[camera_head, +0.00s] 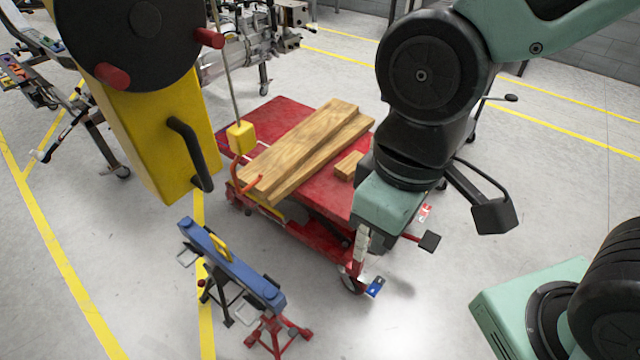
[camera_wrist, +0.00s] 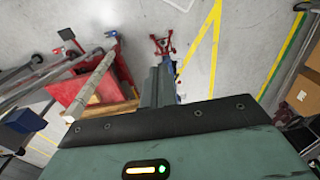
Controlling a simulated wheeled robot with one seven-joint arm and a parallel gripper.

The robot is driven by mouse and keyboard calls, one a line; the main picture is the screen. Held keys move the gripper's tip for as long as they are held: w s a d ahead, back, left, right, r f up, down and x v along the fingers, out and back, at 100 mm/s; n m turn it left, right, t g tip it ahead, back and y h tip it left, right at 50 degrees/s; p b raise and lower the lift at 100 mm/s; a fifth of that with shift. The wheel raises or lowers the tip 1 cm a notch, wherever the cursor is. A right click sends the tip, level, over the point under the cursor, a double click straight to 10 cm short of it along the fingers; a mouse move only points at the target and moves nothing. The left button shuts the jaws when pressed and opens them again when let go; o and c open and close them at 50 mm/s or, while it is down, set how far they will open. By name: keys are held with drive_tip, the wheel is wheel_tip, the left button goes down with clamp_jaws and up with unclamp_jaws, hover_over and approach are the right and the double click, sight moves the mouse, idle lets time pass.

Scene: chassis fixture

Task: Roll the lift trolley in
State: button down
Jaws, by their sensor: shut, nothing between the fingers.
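The lift trolley (camera_head: 285,125) is a low red platform on wheels in the middle of the floor. Long wooden beams (camera_head: 305,145) and a short wood block (camera_head: 348,166) lie on it. My gripper (camera_head: 362,245) is shut and empty, pointing down by the trolley's near right corner; I cannot tell whether it touches. In the wrist view my shut fingers (camera_wrist: 156,86) reach past the trolley (camera_wrist: 75,88), which shows to their left. My arm hides the trolley's right side in the head view.
A blue beam on stands (camera_head: 232,262) is close in front of the trolley. A yellow fixture with a black disc (camera_head: 160,140) rises at upper left. A yellow block (camera_head: 241,137) hangs over the trolley. Machinery (camera_head: 255,45) stands behind. Floor at lower left is clear.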

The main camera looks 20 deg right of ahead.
drive_tip(key=c, duration=1.2)
unclamp_jaws()
drive_tip(key=shift+o, duration=0.2)
drive_tip(key=w+d+f+m+t, duration=0.2)
drive_tip(key=w+d+m+t, duration=0.15)
drive_tip(key=w+d, duration=0.35)
drive_tip(key=w+d+f+m+t+y, duration=0.1)
drive_tip(key=w+d+m+t, duration=0.1)
drive_tip(key=w+d+m, duration=0.5)
drive_tip(key=w+d+f+m+t, duration=0.2)
drive_tip(key=w+d, duration=0.2)
drive_tip(key=w, duration=0.7)
drive_tip(key=s+d+r+m+t+h+p, duration=0.15)
drive_tip(key=d+m+t, duration=0.35)
drive_tip(key=d, duration=0.7)
drive_tip(key=d+r+m+t+h, duration=0.15)
drive_tip(key=d+m+t, duration=0.25)
drive_tip(key=d+m, duration=0.65)
drive_tip(key=w+d+f+n+p, duration=0.1)
drive_tip(key=w, duration=0.4)
drive_tip(key=w+d+f+p, duration=0.1)
drive_tip(key=w+d, duration=0.1)
drive_tip(key=w, duration=0.4)
drive_tip(key=w+d+f+n+p, duration=0.1)
drive_tip(key=w, duration=0.4)
drive_tip(key=shift+w+d+n+h, duration=0.2)
drive_tip(key=shift+w+n+h, duration=0.1)
drive_tip(key=shift+h, duration=0.1)
